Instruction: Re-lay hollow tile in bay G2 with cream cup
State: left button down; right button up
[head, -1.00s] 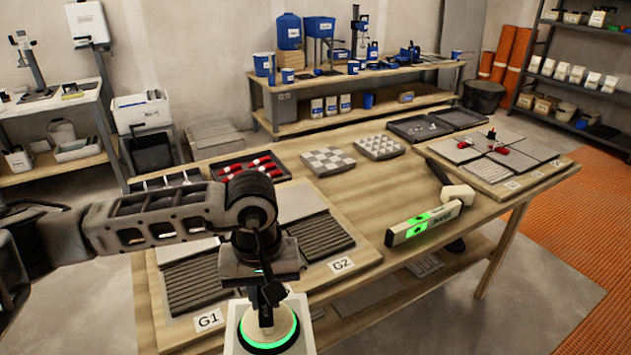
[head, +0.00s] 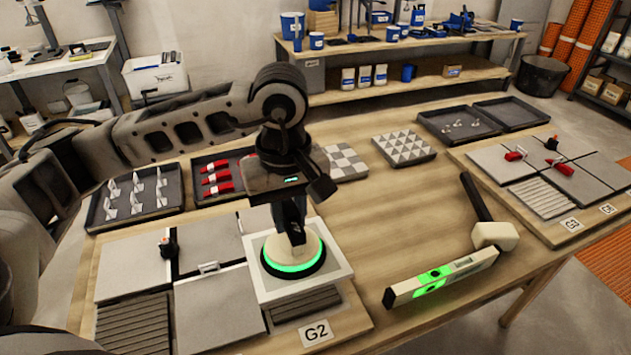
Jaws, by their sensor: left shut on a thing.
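My left gripper (head: 291,226) is shut on the cream cup (head: 290,250), a round suction cup with a glowing green ring. The cup sits on a pale square tile (head: 333,278). The tile is over the bay labelled G2 (head: 317,333), on the right part of the near board. A ridged dark mortar bed (head: 302,309) shows in front of the tile's near edge. Whether the tile touches the bed I cannot tell. My right gripper is not in view.
Grey tiles (head: 216,308) with small clips lie left of G2, beside another ridged bed (head: 133,326). A level with green lights (head: 440,277) and a mallet (head: 494,236) lie to the right. Trays of clips (head: 140,200) and red wedges (head: 215,175) stand behind.

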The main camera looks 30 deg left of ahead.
pick_arm(q)
jog(key=shift+w, duration=0.55)
jog(key=shift+s+f+b, duration=0.2)
jog(key=shift+f+b, duration=0.15)
jog(key=shift+f, duration=0.5)
jog(key=shift+f+b, duration=1)
jog(key=shift+f, duration=0.8)
jog(key=shift+w+f, duration=0.1)
jog(key=shift+f, duration=0.15)
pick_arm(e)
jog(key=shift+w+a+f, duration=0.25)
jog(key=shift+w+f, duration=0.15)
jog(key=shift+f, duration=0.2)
pick_arm(q)
jog(key=shift+w+a, duration=0.15)
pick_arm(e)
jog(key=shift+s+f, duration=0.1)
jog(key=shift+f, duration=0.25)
pick_arm(q)
jog(key=shift+w+a+r+b, duration=0.15)
jog(key=shift+w+a+b, duration=0.05)
jog(key=shift+b, duration=0.2)
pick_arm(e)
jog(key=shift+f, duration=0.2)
pick_arm(q)
jog(key=shift+f, duration=0.25)
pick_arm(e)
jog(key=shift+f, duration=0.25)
